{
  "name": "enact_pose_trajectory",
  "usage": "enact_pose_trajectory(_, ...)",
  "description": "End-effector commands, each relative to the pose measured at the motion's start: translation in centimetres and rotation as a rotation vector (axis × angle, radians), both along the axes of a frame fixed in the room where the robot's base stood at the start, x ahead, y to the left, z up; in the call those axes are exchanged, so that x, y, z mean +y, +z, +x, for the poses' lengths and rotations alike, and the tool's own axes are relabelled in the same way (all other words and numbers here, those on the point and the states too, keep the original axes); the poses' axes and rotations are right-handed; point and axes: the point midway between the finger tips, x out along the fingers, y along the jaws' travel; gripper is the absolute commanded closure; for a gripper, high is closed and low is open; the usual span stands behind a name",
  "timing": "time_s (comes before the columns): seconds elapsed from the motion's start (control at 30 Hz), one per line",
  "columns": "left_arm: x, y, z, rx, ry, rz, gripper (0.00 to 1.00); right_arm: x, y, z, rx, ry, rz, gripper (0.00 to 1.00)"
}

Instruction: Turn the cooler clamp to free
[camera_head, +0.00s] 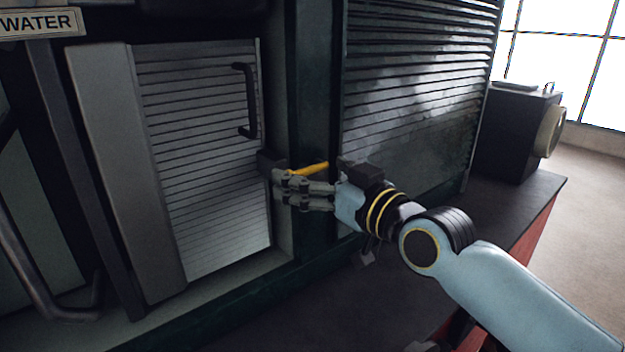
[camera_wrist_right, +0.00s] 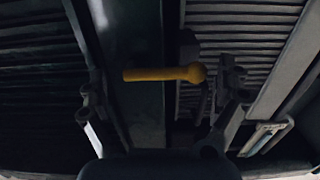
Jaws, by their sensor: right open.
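The cooler clamp shows as a yellow handle (camera_head: 310,168) on a dark block (camera_head: 268,160) at the right edge of the louvred cooler panel (camera_head: 205,140). The handle points right, across the dark green post. My right gripper (camera_head: 280,186) is just below and in front of it, coming in from the right. In the right wrist view the yellow handle (camera_wrist_right: 160,73) lies crosswise, its rounded end to the right. The open fingers (camera_wrist_right: 160,95) stand on either side of it, with gaps visible; I cannot tell the depth between them. My left gripper is not in view.
A black handle (camera_head: 247,100) sits on the panel's upper right. A second louvred panel (camera_head: 415,90) is right of the post. A WATER sign (camera_head: 40,22) and a bent pipe (camera_head: 35,280) are at left. A black box (camera_head: 515,130) stands at the right, with open floor beyond.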

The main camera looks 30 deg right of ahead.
Motion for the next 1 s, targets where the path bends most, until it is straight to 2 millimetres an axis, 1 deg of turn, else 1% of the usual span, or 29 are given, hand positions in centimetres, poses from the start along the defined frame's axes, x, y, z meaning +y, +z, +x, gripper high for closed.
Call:
enact_pose_trajectory(0.03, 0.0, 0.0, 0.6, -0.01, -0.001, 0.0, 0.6, 0.1, 0.0, 0.3, 0.0, 0.0, 0.001, 0.0)
enact_pose_trajectory(0.1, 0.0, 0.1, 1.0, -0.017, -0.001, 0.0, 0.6, 0.1, 0.0, 0.6, 0.0, 0.0, 0.0, 0.0)
enact_pose_trajectory(0.33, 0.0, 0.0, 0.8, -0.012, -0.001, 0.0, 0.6, 0.1, 0.0, 0.6, 0.001, 0.0, 0.0, 0.0)
enact_pose_trajectory(0.37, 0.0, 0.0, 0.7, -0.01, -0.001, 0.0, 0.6, 0.1, 0.0, 0.6, 0.001, 0.0, 0.0, 0.03)
enact_pose_trajectory(0.63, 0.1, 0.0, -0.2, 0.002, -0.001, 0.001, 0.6, 0.1, 0.0, 0.6, 0.0, 0.0, -0.001, 0.38)
enact_pose_trajectory(0.9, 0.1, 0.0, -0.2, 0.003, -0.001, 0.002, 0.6, 0.1, 0.0, 0.6, -0.001, 0.0, -0.001, 0.73)
enact_pose_trajectory(1.0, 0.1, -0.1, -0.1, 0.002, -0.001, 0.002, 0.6, 0.1, 0.1, 0.7, -0.001, 0.0, 0.0, 0.73)
